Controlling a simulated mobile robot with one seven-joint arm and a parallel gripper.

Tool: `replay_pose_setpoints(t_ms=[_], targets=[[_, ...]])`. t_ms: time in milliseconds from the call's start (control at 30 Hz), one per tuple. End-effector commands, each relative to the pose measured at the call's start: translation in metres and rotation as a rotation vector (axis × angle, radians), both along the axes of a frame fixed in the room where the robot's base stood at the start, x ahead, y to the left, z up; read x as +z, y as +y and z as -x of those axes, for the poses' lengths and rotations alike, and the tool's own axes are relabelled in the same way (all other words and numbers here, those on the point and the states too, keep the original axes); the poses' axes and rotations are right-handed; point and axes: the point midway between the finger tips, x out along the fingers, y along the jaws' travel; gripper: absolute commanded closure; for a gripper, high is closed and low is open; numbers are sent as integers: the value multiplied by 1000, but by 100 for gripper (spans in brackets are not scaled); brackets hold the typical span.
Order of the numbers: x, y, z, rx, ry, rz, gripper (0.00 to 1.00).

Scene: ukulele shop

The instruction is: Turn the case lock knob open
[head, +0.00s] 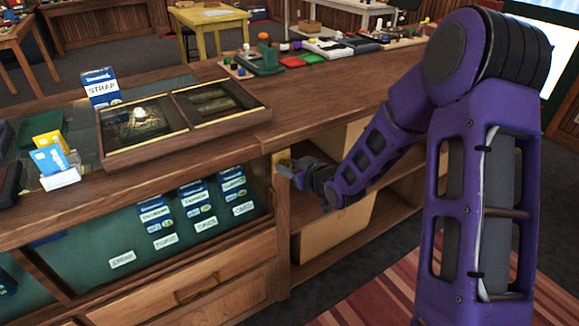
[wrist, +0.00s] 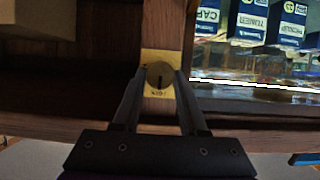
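The case lock knob (wrist: 160,75) is a round brass knob with a dark upright slot. It sits on a brass plate (wrist: 161,56) on a wooden post of the counter, with small lettering below it. In the wrist view my gripper (wrist: 161,86) reaches up to it, with one black finger close on each side of the knob. Whether the fingers press on it or leave a small gap cannot be told. In the head view my gripper (head: 287,169) is at the post beside the glass front; there my gripper hides most of the knob.
The display case (head: 135,239) with strap and card packets lies left of the post. Open wooden shelves (head: 396,211) lie to its right. A tray (head: 122,161) and card stands are on the counter top. A striped rug (head: 372,302) covers the floor.

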Motion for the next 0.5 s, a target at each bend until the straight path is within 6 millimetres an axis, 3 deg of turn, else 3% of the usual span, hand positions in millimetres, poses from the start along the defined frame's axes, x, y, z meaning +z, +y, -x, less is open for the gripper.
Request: replay_pose_setpoints(t_ms=[33,133,500], targets=[[0,0,0,0,0,0,85],[0,0,0,0,0,0,100],[1,-1,0,-1,25,-36,100]])
